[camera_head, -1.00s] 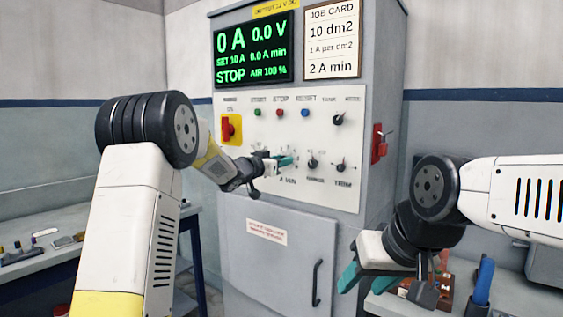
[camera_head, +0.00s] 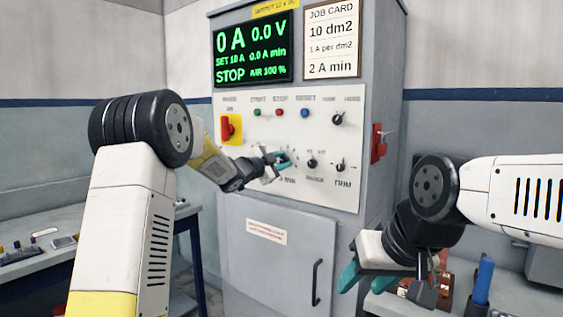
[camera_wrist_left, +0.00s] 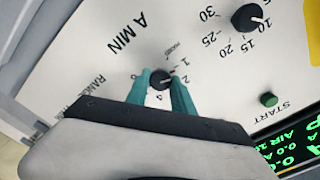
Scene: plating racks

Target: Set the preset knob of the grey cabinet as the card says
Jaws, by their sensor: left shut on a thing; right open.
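The grey cabinet (camera_head: 230,220) stands in the middle of the head view, its white panel (camera_head: 235,165) facing me. The job card (camera_head: 331,38) reads 10 dm2, 1 A per dm2, 2 A min. My left gripper (camera_head: 280,160) is at the lower panel. In the left wrist view its teal fingers (camera_wrist_left: 160,88) are shut on a small black knob (camera_wrist_left: 160,80) under the A MIN lettering, one finger each side. Small numbers ring the knob, partly hidden by the fingers; I cannot read its setting surely. My right gripper (camera_head: 358,272) is open and empty, right of the cabinet door.
The display (camera_head: 252,48) reads 0 A, SET 10 A, 0.0 A min, STOP. Another knob (camera_wrist_left: 248,17) and the green START button (camera_wrist_left: 268,99) are near the held knob. More knobs (camera_head: 312,163) sit to its right. A bench (camera_head: 400,300) holds tools below my right gripper.

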